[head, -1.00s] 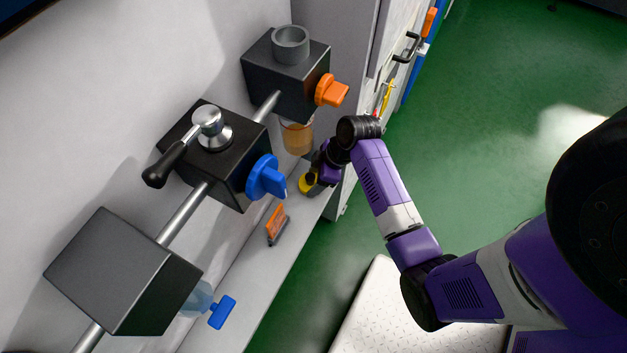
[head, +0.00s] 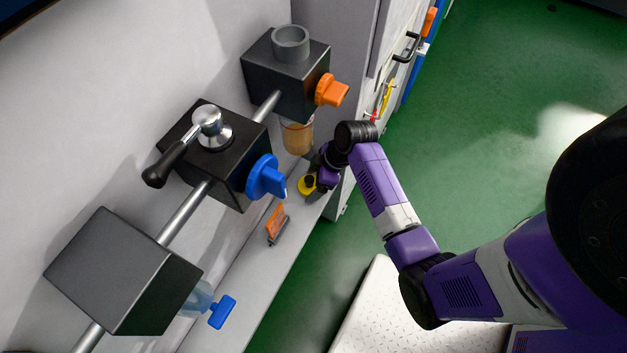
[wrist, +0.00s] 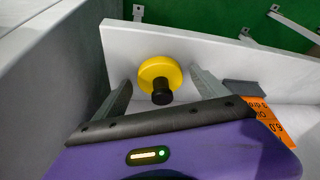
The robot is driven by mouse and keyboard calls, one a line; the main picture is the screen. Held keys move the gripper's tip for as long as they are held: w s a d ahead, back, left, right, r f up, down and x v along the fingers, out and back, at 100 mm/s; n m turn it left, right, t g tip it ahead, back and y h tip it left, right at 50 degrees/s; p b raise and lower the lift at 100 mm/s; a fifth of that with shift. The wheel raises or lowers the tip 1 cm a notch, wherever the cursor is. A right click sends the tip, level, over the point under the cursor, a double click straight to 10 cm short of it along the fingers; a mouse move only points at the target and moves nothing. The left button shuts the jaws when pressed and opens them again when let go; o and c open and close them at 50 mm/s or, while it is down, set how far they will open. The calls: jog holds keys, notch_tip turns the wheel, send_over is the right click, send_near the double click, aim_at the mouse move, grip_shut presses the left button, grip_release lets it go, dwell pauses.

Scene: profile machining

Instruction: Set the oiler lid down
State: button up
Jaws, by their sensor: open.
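The oiler lid is a yellow disc with a black knob (wrist: 159,72). It rests on the light shelf (wrist: 215,55), knob toward my gripper in the wrist view. In the head view the lid (head: 306,184) shows at the shelf's far end, below the oiler with the amber bowl. My gripper (wrist: 163,80) is open, with one finger on either side of the lid and gaps between. In the head view my gripper (head: 318,180) is partly hidden by my own wrist.
An orange sign (head: 276,221) stands on the shelf close by; it also shows in the wrist view (wrist: 277,125). Above are the amber-bowl oiler (head: 298,138), the black block with a blue knob (head: 265,177) and another block with a clear bowl (head: 197,298). A grey cabinet wall borders the shelf.

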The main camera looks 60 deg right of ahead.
jog(key=p+v, duration=0.1)
jog(key=v, duration=1.1)
jog(key=s+a+f+m+t+h, duration=0.2)
jog(key=s+a+m+t+h, duration=0.15)
jog(key=s+a, duration=0.45)
jog(key=s+a+r+t+y, duration=0.1)
jog(key=s+a+r+t, duration=0.2)
jog(key=a+r, duration=0.3)
jog(key=s+a+r+m+t, duration=0.1)
jog(key=s+a+r+t, duration=0.2)
jog(key=a+r, duration=0.4)
notch_tip(320, 180, up, 8)
jog(key=shift+s+f+t+y, duration=0.2)
jog(key=shift+t+y, duration=0.15)
jog(key=shift+t, duration=0.4)
jog(key=shift+a+m, duration=0.1)
jog(key=shift+m, duration=0.15)
